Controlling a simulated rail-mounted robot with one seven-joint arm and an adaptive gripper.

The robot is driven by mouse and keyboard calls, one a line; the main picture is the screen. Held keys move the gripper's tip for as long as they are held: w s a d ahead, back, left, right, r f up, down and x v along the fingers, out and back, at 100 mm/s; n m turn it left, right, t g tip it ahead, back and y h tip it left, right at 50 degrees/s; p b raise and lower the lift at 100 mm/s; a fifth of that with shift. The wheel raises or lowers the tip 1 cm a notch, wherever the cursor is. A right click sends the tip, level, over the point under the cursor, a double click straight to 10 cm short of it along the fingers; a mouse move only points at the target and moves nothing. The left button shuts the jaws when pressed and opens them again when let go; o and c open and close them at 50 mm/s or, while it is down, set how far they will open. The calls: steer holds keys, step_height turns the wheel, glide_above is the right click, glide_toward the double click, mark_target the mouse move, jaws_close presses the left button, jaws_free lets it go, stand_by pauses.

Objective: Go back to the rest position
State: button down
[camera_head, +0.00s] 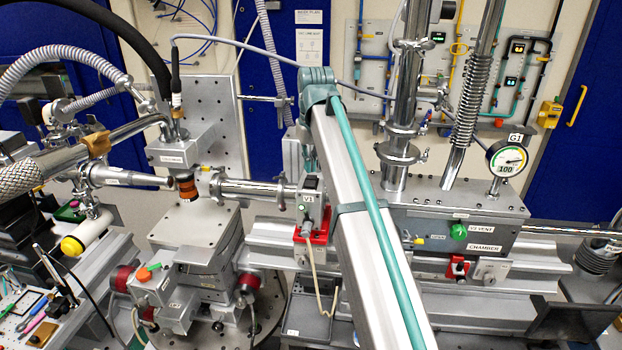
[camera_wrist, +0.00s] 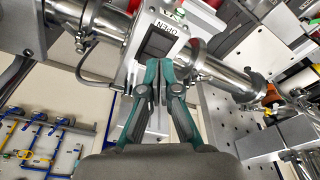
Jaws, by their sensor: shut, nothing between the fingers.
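In the wrist view my gripper (camera_wrist: 159,66) is shut, its two teal fingers close together with nothing between them. The fingertips appear in front of a grey valve body with an upside-down OPEN label and a dark window (camera_wrist: 160,43). I cannot tell whether they touch it. In the head view a valve unit (camera_head: 309,190) marked V1 sits on the beam pipe with a red part below it. My gripper cannot be made out in the head view. My long grey arm link with a teal cable (camera_head: 365,220) crosses the middle of that view.
The chamber (camera_head: 465,215) and gauge G1 (camera_head: 507,158) stand right of my arm. A sample stage (camera_head: 195,230) stands to the left, beside pipes and a flexible hose (camera_head: 60,55). A bench with small tools (camera_head: 40,315) is at lower left. A cabled wall panel (camera_wrist: 42,140) shows in the wrist view.

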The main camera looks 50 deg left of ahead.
steer(key=shift+r, duration=1.6)
